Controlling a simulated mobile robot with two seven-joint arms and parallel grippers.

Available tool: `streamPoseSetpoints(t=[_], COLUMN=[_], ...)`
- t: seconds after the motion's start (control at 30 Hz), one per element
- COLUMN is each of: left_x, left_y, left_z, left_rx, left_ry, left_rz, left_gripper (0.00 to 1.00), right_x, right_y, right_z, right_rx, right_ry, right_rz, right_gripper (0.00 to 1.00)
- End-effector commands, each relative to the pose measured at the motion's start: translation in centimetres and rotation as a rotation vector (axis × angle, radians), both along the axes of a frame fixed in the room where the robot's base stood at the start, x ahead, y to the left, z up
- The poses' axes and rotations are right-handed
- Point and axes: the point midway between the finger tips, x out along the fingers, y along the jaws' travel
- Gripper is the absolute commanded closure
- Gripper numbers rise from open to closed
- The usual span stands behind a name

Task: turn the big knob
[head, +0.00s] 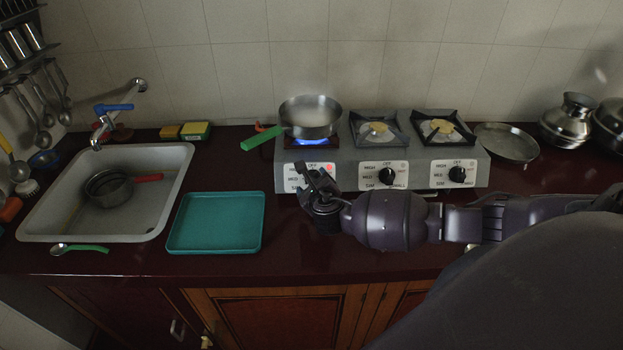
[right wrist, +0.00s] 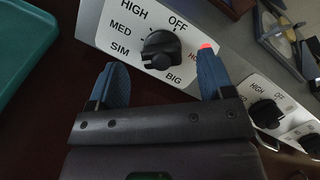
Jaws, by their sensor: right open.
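The big knob (right wrist: 161,50) is black and round, on a white panel marked OFF, HIGH, MED, SIM and BIG in the right wrist view. A red light shows beside the panel's HOT mark. My right gripper (right wrist: 163,62) is open, its blue fingers on either side of the knob in this view; I cannot tell whether they touch it. In the head view my right gripper (head: 316,180) is in front of the stove's left panel and hides that knob. The stove (head: 343,165) has a blue flame at its left burner. My left gripper is not in view.
A steel pan (head: 310,118) with a green handle sits over the lit burner. Two more knobs (head: 387,176) (head: 457,174) are to the right. A teal tray (head: 216,222) lies left of my gripper, beside the sink (head: 160,205). The counter front is mostly clear.

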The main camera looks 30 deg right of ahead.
Motion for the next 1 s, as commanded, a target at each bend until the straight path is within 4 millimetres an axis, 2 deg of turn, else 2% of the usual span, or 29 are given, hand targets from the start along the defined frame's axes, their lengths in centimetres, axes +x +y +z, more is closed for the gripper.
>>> streamPoseSetpoints(t=[0.1, 0.3, 0.7, 0.77, 1.0], left_x=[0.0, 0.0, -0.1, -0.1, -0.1], left_y=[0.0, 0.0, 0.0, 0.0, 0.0], left_z=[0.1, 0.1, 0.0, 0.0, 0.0], left_rx=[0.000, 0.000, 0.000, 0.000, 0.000], left_ry=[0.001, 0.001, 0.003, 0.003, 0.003], left_rz=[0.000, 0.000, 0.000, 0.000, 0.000], left_gripper=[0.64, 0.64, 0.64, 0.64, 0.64], right_x=[1.4, 2.7, 3.1, 3.1, 3.0], right_y=[-0.6, -1.1, -1.3, -1.3, -1.3], right_z=[-0.4, -0.9, -1.1, -1.1, -1.1], right_rx=[0.000, 0.001, 0.002, 0.002, 0.001], right_ry=[0.000, 0.000, 0.000, 0.000, 0.000], right_rz=[-0.002, -0.002, -0.001, -0.001, -0.002], right_gripper=[0.26, 0.26, 0.26, 0.33, 0.70])
